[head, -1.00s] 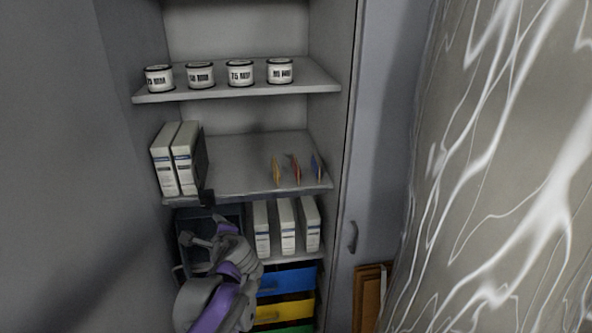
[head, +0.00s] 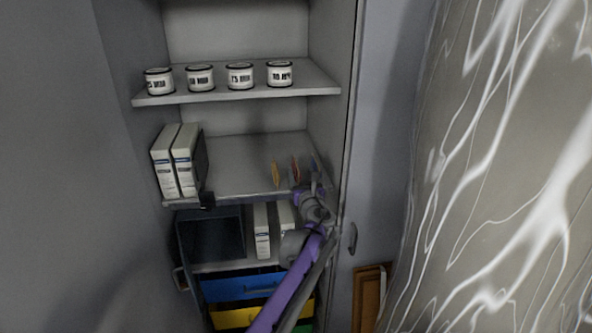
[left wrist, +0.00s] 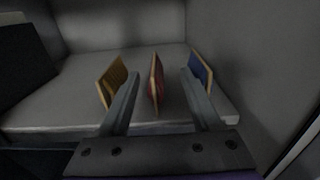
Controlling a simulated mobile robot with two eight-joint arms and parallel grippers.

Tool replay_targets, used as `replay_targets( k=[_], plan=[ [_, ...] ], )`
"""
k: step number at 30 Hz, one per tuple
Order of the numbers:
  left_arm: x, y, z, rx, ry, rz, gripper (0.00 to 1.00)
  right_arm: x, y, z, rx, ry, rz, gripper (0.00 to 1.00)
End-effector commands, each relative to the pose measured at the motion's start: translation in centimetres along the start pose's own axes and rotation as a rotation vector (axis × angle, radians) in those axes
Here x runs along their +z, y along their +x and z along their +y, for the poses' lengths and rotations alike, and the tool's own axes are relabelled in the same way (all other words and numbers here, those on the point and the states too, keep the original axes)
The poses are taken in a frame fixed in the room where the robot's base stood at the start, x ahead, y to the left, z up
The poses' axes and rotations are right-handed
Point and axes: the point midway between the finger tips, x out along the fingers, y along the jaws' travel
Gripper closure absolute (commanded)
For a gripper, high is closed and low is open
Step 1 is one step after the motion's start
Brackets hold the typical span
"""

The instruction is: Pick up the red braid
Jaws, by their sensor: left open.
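The red braid (head: 296,168) is a thin upright item on the middle shelf, between a yellow one and a blue one. In the left wrist view the red braid (left wrist: 156,82) stands between the two fingers of my left gripper (left wrist: 160,76), with a gap on each side. The left gripper is open and holds nothing. In the head view the left gripper (head: 311,192) is at the shelf's front edge and partly covers the blue item. My right gripper is not in view.
The yellow item (left wrist: 112,82) is close to the left finger and the blue item (left wrist: 201,70) close to the right finger. White binders (head: 176,160) stand at the shelf's left end. The cabinet's side wall (left wrist: 255,70) is near on the right. Mugs (head: 240,75) stand above.

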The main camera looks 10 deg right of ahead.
Motion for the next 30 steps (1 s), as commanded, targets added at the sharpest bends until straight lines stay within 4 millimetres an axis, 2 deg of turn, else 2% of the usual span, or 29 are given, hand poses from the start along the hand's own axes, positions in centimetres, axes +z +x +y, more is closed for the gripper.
replay_targets(
  k=[5, 9, 13, 23, 30],
  plan=[
    [-0.1, 1.4, 0.3, 0.0, -0.001, 0.0, 0.35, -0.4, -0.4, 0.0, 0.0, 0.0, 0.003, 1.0],
    [-0.3, 3.7, 0.9, 0.002, -0.001, -0.001, 0.35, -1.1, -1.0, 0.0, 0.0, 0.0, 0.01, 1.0],
    [-0.3, 5.0, 0.7, 0.0, -0.002, 0.0, 0.35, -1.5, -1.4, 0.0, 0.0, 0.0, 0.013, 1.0],
    [-0.6, 5.5, 0.7, 0.0, -0.003, 0.001, 0.35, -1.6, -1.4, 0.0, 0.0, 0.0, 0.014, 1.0],
    [-0.5, 5.5, 0.7, 0.0, -0.003, 0.001, 0.76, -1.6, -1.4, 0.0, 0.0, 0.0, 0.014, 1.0]
  ],
)
